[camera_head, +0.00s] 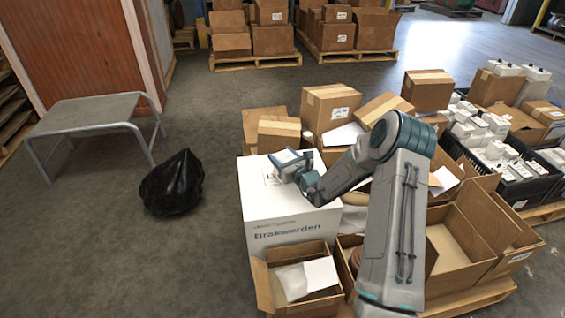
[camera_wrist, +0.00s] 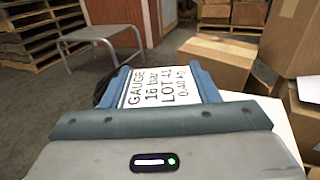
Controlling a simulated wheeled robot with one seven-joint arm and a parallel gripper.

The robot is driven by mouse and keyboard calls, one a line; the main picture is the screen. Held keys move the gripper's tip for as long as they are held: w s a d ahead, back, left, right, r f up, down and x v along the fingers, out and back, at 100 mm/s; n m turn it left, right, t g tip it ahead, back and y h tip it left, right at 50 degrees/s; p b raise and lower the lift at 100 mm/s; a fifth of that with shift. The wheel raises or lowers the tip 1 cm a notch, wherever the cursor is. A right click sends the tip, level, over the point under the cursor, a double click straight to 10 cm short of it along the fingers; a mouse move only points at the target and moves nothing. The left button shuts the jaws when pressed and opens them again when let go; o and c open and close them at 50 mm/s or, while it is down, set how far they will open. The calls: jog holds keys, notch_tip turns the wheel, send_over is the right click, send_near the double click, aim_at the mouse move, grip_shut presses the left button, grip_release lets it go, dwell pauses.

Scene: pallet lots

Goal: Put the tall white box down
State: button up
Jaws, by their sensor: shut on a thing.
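My gripper (camera_wrist: 163,84) is shut on the white box, whose printed face (camera_wrist: 160,92) reads GAUGE, 16 bar, LOT 41, 0.40 kg. Its two blue fingers press the box from both sides in the wrist view. In the head view my gripper (camera_head: 287,160) is over the top of a large white carton (camera_head: 285,213) with blue lettering. The held box is mostly hidden there by the fingers. I cannot tell whether its bottom touches the carton's top.
Open brown cartons (camera_head: 302,289) stand in front of and right of the white carton. Closed brown boxes (camera_head: 330,108) stand behind it. Black crates (camera_head: 512,180) with white goods are at right. A black bag (camera_head: 172,184) and a grey metal table (camera_head: 90,113) stand left on open floor.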

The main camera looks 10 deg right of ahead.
jog(key=shift+f, duration=0.6)
jog(key=shift+f, duration=0.15)
jog(key=o, duration=1.3)
jog(key=shift+c, duration=0.2)
